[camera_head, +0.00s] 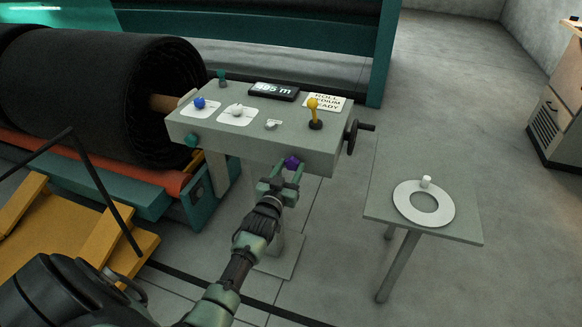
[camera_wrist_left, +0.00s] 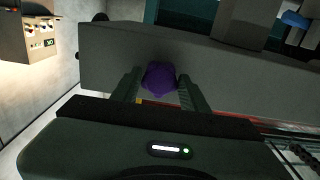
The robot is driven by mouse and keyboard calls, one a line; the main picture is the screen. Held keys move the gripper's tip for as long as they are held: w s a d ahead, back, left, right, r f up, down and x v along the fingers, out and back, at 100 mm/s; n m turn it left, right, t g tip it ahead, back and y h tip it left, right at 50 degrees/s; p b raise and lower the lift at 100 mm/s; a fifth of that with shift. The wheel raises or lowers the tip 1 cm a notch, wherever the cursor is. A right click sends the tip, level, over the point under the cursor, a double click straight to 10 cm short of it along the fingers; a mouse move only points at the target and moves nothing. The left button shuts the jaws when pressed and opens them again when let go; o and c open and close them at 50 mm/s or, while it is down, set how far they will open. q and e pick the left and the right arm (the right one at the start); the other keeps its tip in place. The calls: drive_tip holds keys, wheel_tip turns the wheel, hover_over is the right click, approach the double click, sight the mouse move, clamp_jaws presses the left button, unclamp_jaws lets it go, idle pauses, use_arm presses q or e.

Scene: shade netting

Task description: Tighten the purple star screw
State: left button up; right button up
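The purple star screw (camera_head: 292,162) sits on the lower front face of the grey control box. My left gripper (camera_head: 284,174) reaches up to it from below, with one finger on each side. In the left wrist view, the purple star screw (camera_wrist_left: 159,77) shows between the two fingertips of my left gripper (camera_wrist_left: 160,84). The fingers are apart, with a narrow space beside the knob; a firm grip does not show. My right gripper is not in view.
The grey control box (camera_head: 240,136) carries a blue knob (camera_head: 199,103), a white knob (camera_head: 237,110), a yellow lever (camera_head: 314,108) and a handwheel (camera_head: 352,136) at its right. A small table (camera_head: 460,229) with a white ring (camera_head: 446,210) stands to the right. A black roll (camera_head: 90,95) is at left.

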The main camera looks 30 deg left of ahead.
use_arm(q)
drive_tip(key=shift+o, duration=0.6)
drive_tip(key=shift+p+v, duration=0.65)
drive_tip(key=shift+v, duration=0.2)
drive_tip(key=shift+p+v, duration=0.9)
drive_tip(key=shift+v, duration=0.8)
drive_tip(key=o, duration=0.5)
drive_tip(key=shift+o, duration=0.2)
drive_tip(key=shift+s, duration=0.1)
